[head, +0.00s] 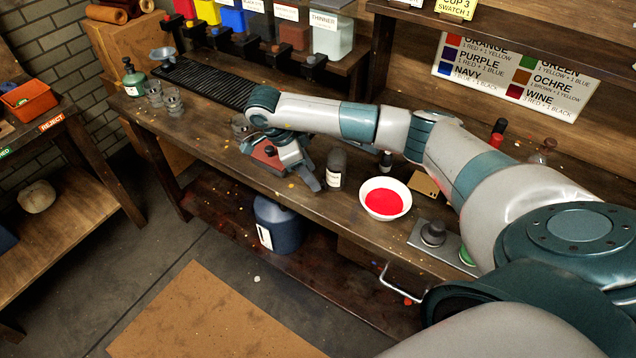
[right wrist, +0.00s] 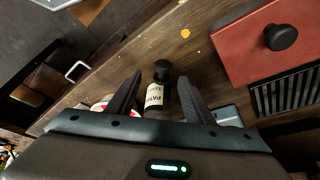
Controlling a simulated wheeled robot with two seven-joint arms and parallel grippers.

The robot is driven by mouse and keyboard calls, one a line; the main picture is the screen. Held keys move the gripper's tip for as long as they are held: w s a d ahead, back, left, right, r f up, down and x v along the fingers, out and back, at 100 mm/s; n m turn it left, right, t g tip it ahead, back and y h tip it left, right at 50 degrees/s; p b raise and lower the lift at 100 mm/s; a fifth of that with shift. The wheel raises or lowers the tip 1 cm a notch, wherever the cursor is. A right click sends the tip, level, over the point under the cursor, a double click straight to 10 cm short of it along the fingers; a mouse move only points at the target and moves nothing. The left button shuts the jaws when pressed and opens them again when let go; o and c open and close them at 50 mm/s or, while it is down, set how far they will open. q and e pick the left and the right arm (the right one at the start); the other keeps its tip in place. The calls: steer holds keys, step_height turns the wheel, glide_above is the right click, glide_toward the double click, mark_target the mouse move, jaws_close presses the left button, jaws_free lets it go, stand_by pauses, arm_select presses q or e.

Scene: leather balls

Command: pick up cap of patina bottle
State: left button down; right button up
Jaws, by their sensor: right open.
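In the head view, the dark bottle (head: 335,180) stands upright on the workbench, just right of my right gripper (head: 314,184). I cannot tell how far the fingers are from the cap. My left gripper is not in view.
A white bowl of red paint (head: 385,198) stands right of the bottle. A reddish box with a black knob (right wrist: 275,38) is close to the gripper. Glass jars (head: 172,99) and a black grille (head: 215,80) lie farther left on the workbench (head: 210,130).

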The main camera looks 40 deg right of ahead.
steer(key=shift+d+f+p, duration=0.2)
steer(key=shift+f+p, duration=0.15)
steer(key=shift+p, duration=0.05)
steer(key=shift+p+x, duration=0.5)
steer(key=shift+x, duration=0.6)
steer(key=shift+d+f, duration=0.15)
steer(key=shift+f, duration=0.45)
steer(key=shift+w, duration=0.1)
steer(key=c, duration=1.1)
